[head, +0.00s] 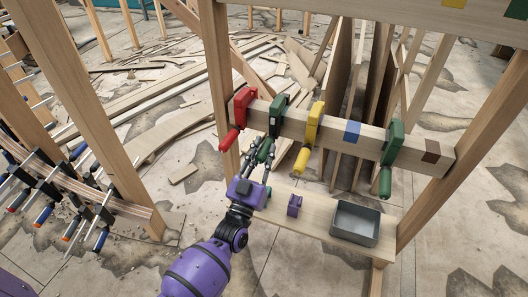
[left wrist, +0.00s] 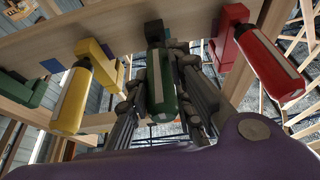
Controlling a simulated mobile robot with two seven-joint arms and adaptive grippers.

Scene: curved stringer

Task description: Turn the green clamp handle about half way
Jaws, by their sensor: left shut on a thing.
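A wooden beam carries a red clamp (head: 241,107), a green clamp (head: 277,113), a yellow clamp (head: 315,124) and a second green clamp (head: 394,145) at the right. My left gripper (head: 262,162) is at the green clamp between red and yellow, below the beam. Its fingers are shut on that clamp's green handle (left wrist: 161,82), which hangs between them in the left wrist view. In the head view the fingers partly hide this handle. The handle has a pale stripe. My right gripper is in neither view.
The red handle (head: 229,140) and yellow handle (head: 302,159) hang close on either side. Below the beam, a wooden shelf (head: 318,222) holds a grey metal tray (head: 356,222) and a small purple block (head: 294,205). A wooden post (head: 218,75) stands left of the clamps.

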